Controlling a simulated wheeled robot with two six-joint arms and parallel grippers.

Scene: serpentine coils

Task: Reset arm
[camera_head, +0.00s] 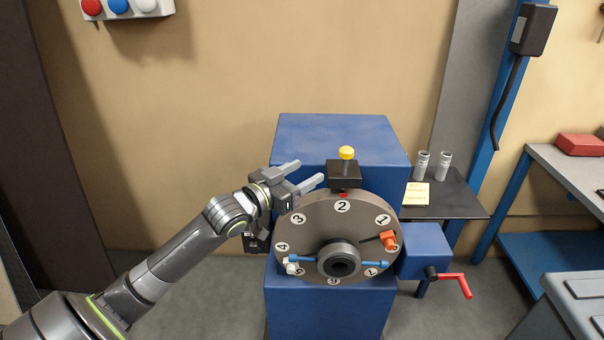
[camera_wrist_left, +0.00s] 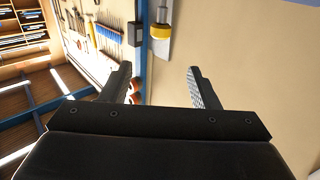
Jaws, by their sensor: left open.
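My left gripper (camera_head: 305,173) is open and empty. It hovers at the upper left of a round numbered dial plate (camera_head: 318,222) on a blue machine (camera_head: 335,136). Its fingers point up and right, near a black block with a yellow knob (camera_head: 346,153) on top. In the left wrist view the two fingers (camera_wrist_left: 160,85) stand apart with nothing between them. My right gripper does not show in either view.
A red crank handle (camera_head: 457,283) sticks out at the machine's right. A dark shelf (camera_head: 445,205) holds two grey cylinders (camera_head: 433,165) and a yellow note (camera_head: 417,194). A grey workbench (camera_head: 570,170) stands at right.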

